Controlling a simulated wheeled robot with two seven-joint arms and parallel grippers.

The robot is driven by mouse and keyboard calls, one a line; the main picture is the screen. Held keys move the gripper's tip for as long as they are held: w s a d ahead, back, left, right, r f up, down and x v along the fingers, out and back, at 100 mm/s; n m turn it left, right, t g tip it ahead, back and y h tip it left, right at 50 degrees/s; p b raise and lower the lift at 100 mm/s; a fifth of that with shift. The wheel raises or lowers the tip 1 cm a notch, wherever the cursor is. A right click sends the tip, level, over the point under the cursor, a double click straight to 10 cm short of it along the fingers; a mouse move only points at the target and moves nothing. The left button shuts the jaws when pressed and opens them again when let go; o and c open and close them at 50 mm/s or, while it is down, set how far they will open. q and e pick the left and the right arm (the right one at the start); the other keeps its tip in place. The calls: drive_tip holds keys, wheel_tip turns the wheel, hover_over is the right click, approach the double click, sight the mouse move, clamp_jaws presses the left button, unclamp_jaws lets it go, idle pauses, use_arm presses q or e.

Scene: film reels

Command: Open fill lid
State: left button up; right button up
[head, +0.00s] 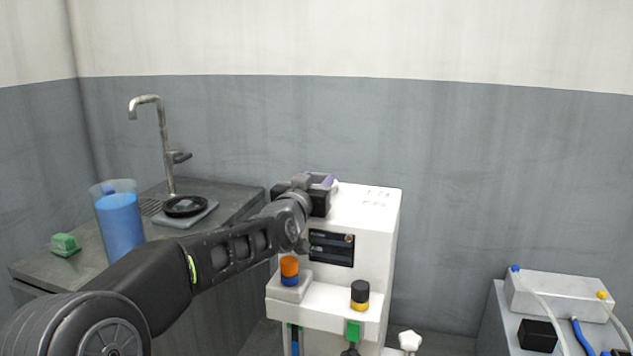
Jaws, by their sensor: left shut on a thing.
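The white machine (375,225) stands in the middle of the head view, with a dark display panel (331,248) on its front. My left arm reaches in from the lower left to the machine's top. My left gripper (320,182) is at the top left edge of the machine, shut on a small part there, which I take to be the fill lid. A grey and purple piece shows at the fingertips. The gripper and wrist hide most of the lid, so its angle cannot be told. My right gripper is not in view.
An orange-and-blue cap (289,270) and a black-and-yellow cap (360,295) sit on the machine's front ledge. At left, a counter holds a blue-filled jug (120,225), a green sponge (65,244), a black reel (186,206) and a tap (164,140). A white box (560,293) with tubes stands at right.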

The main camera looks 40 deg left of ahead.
use_arm(q)
clamp_jaws()
idle(0.4)
